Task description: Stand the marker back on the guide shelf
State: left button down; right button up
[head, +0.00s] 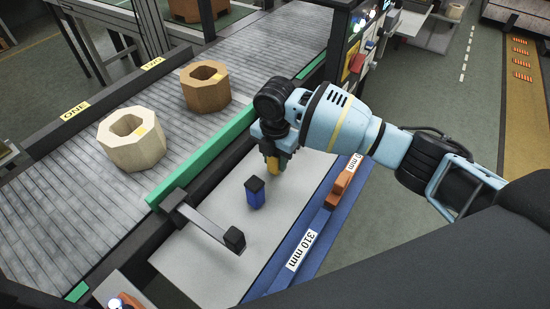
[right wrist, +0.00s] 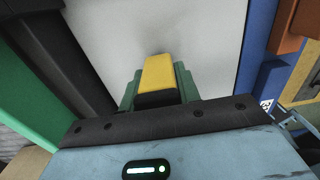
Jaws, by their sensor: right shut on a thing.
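A yellow marker (head: 273,164) with a dark end is in my right gripper (head: 272,152). The gripper is shut on it and points down above the far part of the pale guide shelf (head: 215,262). In the right wrist view the yellow marker (right wrist: 157,74) sits between the green fingers (right wrist: 158,92), its dark part towards the palm. Whether its lower end touches the shelf I cannot tell. A blue block with a black top (head: 255,193) stands upright on the shelf, just nearer than the gripper and apart from it. My left gripper is not in view.
A grey guide arm with a black end (head: 234,240) reaches over the shelf. A green rail (head: 175,186) divides it from the roller conveyor, which carries a cream ring (head: 131,150) and a brown ring (head: 205,98). A blue rail (head: 312,228) with orange pieces edges the right side.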

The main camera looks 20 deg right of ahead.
jog(key=shift+f, duration=0.25)
jog(key=o, duration=0.8)
jog(key=shift+r, duration=0.15)
notch_tip(320, 180, up, 12)
jog(key=shift+r+p, duration=0.1)
jog(key=shift+p, duration=0.4)
